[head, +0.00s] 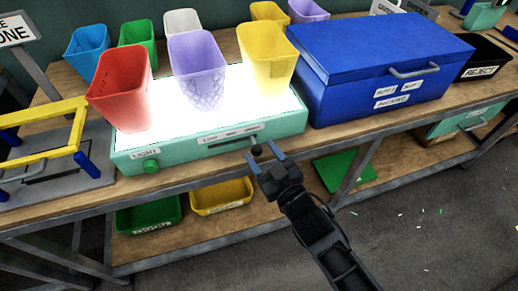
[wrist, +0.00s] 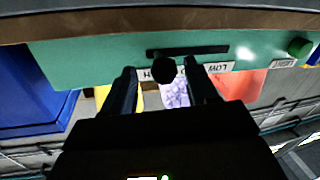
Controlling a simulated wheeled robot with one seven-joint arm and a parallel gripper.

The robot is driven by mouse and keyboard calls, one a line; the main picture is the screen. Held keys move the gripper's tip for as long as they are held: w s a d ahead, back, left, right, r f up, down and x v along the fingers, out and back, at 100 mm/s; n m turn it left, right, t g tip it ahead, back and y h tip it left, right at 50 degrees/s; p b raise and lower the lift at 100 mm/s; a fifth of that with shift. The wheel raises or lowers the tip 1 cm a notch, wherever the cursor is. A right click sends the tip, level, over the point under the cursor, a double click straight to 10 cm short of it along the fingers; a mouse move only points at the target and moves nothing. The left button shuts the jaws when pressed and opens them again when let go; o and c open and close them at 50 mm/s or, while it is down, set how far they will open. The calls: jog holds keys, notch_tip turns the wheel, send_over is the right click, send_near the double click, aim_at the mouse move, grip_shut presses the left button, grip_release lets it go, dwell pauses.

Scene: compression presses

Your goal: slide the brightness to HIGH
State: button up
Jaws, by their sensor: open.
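The teal light box (head: 290,125) stands on the bench with its white top brightly lit. Its front carries a dark slot (wrist: 205,50) with a black slider knob (head: 256,150). The knob sits near the slot's right end in the head view, under the HIGH end of the LOW-MED-HIGH label (head: 230,133). In the wrist view the label reads upside down and the knob (wrist: 165,69) is toward the left end. My gripper (head: 265,157) is open at the box front, with the knob between its fingers in the wrist view. Contact with either finger cannot be seen.
A green LIGHT knob (head: 151,166) is on the box's left front. Red (head: 120,90), purple (head: 197,70) and yellow (head: 267,57) bins stand on the lit top. A blue lidded case (head: 350,85) is close on the right. Floor in front is open.

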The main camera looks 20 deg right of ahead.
jog(key=shift+s+d+b, duration=0.2)
jog(key=shift+s+d, duration=0.05)
jog(key=shift+s, duration=1.1)
jog(key=shift+s+d+b, duration=0.15)
jog(key=shift+s+d, duration=0.05)
jog(key=shift+s, duration=1.1)
jog(key=s+d+r+m+g+h, duration=0.1)
jog(key=s+d, duration=0.1)
jog(key=s, duration=0.8)
jog(key=s+d+r+m, duration=0.1)
jog(key=s+d, duration=0.1)
jog(key=s, duration=0.8)
jog(key=s+d+r+m+g+h, duration=0.1)
jog(key=s+r+m+g, duration=0.1)
jog(key=s+r, duration=0.8)
jog(key=s, duration=0.3)
jog(key=shift+s+d+r+h, duration=0.2)
jog(key=shift+s+r+h, duration=0.1)
jog(key=shift+h, duration=0.1)
